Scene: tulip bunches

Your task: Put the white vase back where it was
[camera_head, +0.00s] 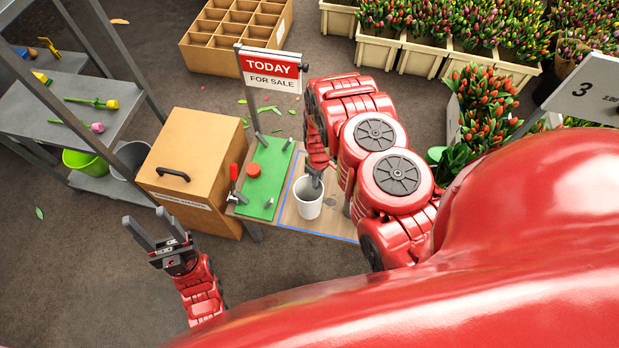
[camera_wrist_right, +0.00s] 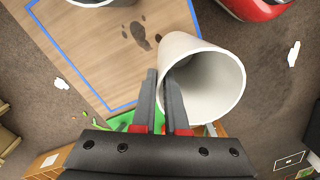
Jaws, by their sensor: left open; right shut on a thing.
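The white vase (camera_head: 308,207) is over the wooden board (camera_head: 288,214) inside a blue outline, mouth up in the head view. My right gripper (camera_wrist_right: 162,80) is shut on its rim, with one finger inside the mouth and one outside. The vase (camera_wrist_right: 218,62) shows its open mouth in the right wrist view. I cannot tell whether its base touches the board. My left gripper (camera_head: 146,218) is open and empty, left of the table and away from the vase. My right arm hides the board's right part.
A green plate (camera_head: 267,178) with a red knob (camera_head: 253,169) and a red-handled clamp lies left of the vase. A sign (camera_head: 270,68) stands behind. A cardboard box (camera_head: 190,160) is at the left. A pale round object (camera_wrist_right: 95,2) and dark marks show in the wrist view.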

